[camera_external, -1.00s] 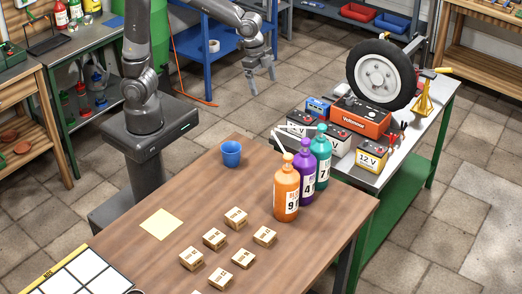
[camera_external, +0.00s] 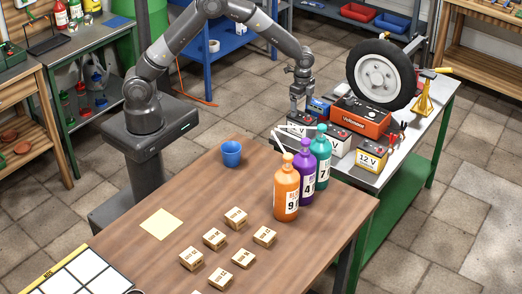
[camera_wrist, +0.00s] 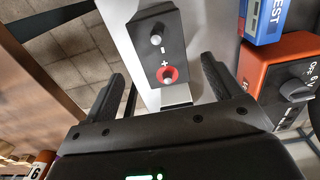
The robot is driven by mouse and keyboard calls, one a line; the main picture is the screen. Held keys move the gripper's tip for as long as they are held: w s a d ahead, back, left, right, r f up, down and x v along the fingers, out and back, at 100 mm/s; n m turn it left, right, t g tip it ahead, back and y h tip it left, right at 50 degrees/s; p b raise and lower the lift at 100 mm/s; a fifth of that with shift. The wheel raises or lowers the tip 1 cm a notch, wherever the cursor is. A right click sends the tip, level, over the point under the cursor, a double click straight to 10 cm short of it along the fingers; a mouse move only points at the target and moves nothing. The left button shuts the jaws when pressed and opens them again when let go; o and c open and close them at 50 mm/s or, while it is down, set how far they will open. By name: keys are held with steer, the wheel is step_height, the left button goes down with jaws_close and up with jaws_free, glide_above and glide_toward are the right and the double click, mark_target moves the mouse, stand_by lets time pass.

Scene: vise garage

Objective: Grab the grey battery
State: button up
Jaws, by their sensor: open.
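A battery with a dark grey top and a pale label (camera_external: 297,131) stands at the left end of the metal bench. In the wrist view this battery (camera_wrist: 158,45) shows its top, with a bare minus terminal and a red-ringed plus terminal. My gripper (camera_external: 298,106) is just above it and points down. Two other batteries stand nearby: a dark one (camera_external: 339,141) and one with a yellow 12 V label (camera_external: 371,157).
A blue box (camera_external: 319,106) and an orange Voltmaster unit (camera_external: 361,119) stand close on the right; the blue box (camera_wrist: 262,18) is near my right finger. A wheel (camera_external: 382,75) stands behind. Several bottles (camera_external: 305,180) stand on the wooden table (camera_external: 190,190) in front.

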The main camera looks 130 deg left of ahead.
mark_target(302, 116)
step_height(302, 116, down, 9)
steer(key=shift+w+a+r, duration=0.1)
steer(key=shift+a+r, duration=0.05)
stand_by(0.4)
steer(key=shift+c, duration=0.5)
steer(key=shift+r, duration=0.1)
steer(key=c, duration=1.8)
steer(key=shift+o, duration=0.2)
steer(key=shift+r, duration=0.15)
